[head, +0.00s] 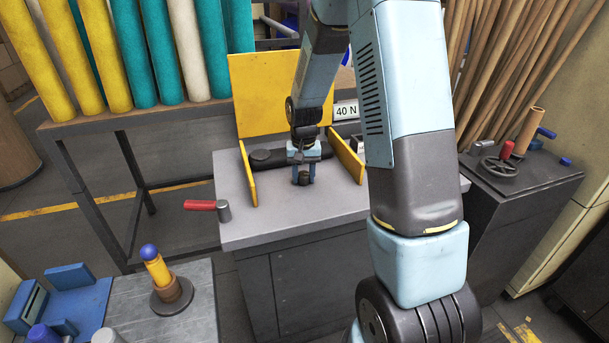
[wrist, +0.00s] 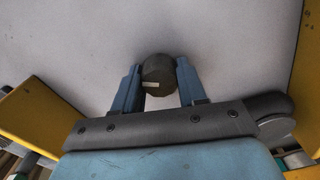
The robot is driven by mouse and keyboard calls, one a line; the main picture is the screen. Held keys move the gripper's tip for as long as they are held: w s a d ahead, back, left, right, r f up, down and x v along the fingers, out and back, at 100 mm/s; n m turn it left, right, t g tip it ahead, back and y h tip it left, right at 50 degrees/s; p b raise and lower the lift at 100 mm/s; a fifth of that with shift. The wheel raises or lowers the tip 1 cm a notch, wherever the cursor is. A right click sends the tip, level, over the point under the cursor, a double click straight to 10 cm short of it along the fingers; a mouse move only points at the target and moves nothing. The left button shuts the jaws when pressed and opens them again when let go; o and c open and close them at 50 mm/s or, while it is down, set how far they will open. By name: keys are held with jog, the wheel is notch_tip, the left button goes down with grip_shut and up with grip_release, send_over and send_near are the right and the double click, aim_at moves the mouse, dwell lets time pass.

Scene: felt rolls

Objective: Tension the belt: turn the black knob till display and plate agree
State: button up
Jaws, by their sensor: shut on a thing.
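The black knob (head: 304,179) is at the front of the machine on the grey bench, between yellow side panels. My gripper (head: 303,172) is shut on it. In the wrist view the knob (wrist: 158,76) sits between my blue fingertips (wrist: 158,70), with a pale mark on its face. A white plate (head: 345,111) reading "40 N" stands behind, partly covered by my arm. A sliver of another pale label or display (head: 361,146) shows beside my arm; its reading is hidden. A dark roller or belt (head: 267,158) lies behind my gripper.
Yellow panels (head: 248,175) flank the knob closely, with a tall one (head: 262,95) behind. A red-handled lever (head: 205,205) juts from the bench's left edge. A handwheel (head: 499,166) stands on the right cabinet. The bench front (head: 265,225) is clear.

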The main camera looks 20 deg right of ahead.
aim_at(303, 173)
jog(key=o, duration=1.1)
jog(key=shift+c, duration=0.2)
notch_tip(303, 173, up, 14)
jog(key=shift+f, duration=0.15)
jog(key=s+r+n+t, duration=0.1)
jog(key=s+r+t, duration=0.2)
jog(key=s+r, duration=0.9)
jog(key=s+r+n+t, duration=0.2)
jog(key=s, duration=1.4)
jog(key=shift+d+r+t, duration=0.15)
jog(key=shift+r+t, duration=0.1)
jog(key=shift+t, duration=0.05)
